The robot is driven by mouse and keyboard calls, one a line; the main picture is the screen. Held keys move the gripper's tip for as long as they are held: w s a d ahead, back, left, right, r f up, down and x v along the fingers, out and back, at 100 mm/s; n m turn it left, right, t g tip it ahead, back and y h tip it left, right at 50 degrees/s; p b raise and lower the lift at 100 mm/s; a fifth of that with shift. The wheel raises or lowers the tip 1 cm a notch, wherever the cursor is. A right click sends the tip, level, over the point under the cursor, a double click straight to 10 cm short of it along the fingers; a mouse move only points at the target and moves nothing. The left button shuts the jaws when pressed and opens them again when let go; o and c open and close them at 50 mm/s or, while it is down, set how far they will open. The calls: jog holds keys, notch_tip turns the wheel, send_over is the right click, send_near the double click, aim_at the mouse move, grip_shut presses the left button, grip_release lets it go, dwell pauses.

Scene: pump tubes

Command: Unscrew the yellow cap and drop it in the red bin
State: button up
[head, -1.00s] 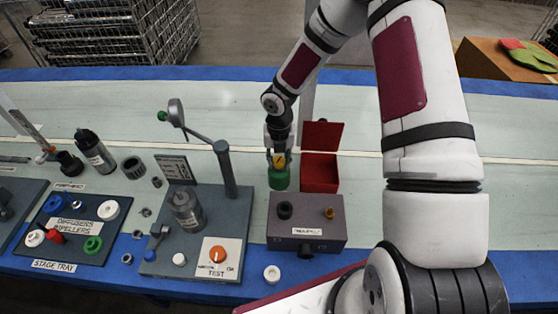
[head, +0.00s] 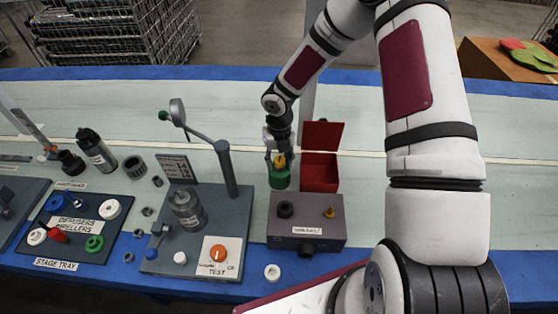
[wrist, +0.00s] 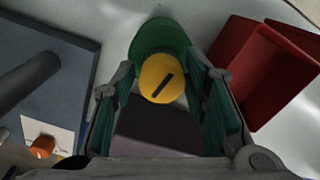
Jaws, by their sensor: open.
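The yellow cap (wrist: 159,80) is round with a dark slot across its top. It sits over a green cylindrical body (wrist: 162,36), and in the head view the cap (head: 279,160) is just above the green body (head: 279,180). My gripper (head: 279,157) points down at the cap from above. In the wrist view its two fingers (wrist: 161,72) stand apart on either side of the cap, with gaps showing. The open red bin (head: 320,174) is right beside the green body, and it also shows at the upper right of the wrist view (wrist: 238,62).
A grey box (head: 306,220) with a black knob and a small orange-yellow knob stands in front of the bin. A test stand (head: 205,262) with a post and lever is to the left. A stage tray (head: 64,249) lies farther left.

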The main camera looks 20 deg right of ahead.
jog(key=m, duration=0.4)
jog(key=shift+m, duration=0.3)
jog(key=m, duration=0.4)
jog(key=shift+m, duration=0.3)
jog(key=m, duration=0.4)
jog(key=shift+m+b, duration=0.3)
jog(key=shift+b, duration=0.1)
jog(key=m, duration=0.4)
jog(key=shift+w+m, duration=0.1)
jog(key=shift+m, duration=0.2)
jog(key=shift+c, duration=0.6)
grip_shut()
